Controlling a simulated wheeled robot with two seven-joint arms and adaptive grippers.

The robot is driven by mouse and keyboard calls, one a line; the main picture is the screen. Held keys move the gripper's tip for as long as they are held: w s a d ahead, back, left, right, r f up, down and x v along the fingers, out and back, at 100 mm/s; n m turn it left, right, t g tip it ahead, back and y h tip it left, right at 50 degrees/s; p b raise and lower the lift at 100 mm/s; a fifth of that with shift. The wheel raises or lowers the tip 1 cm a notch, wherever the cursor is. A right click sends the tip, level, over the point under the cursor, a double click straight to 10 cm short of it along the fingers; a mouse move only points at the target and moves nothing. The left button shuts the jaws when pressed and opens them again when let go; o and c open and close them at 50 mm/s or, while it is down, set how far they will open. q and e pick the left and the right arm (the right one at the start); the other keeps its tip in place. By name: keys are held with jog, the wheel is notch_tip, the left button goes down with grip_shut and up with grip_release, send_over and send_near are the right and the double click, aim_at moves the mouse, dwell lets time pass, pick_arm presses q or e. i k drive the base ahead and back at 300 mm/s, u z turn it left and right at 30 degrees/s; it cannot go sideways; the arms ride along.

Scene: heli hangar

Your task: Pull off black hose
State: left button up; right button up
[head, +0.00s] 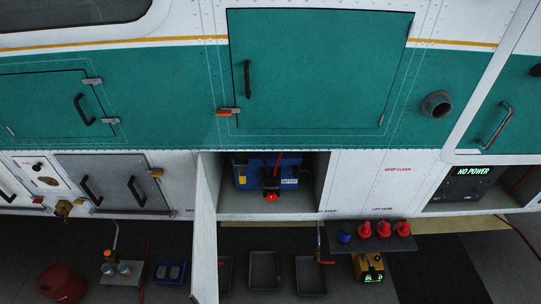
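I cannot make out a black hose for certain. A round grey port (437,104) with a dark opening sticks out of the green panel at the right, and no hose shows on it. A dark piece with a red end (271,190) sits in front of the blue battery (252,172) in the open lower compartment; I cannot tell what it is. Neither of my grippers is in view.
An open white door (205,235) juts out left of the battery compartment. Grey trays (263,270), a shelf with red and blue caps (383,232) and a yellow device (368,266) lie below. A red bucket (62,283) stands lower left. A "NO POWER" display (473,171) shows at right.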

aim_at(296, 171)
jog(key=z, duration=1.35)
jog(key=k, duration=0.6)
jog(key=u, duration=1.75)
jog(key=i, duration=0.5)
jog(key=u, duration=0.05)
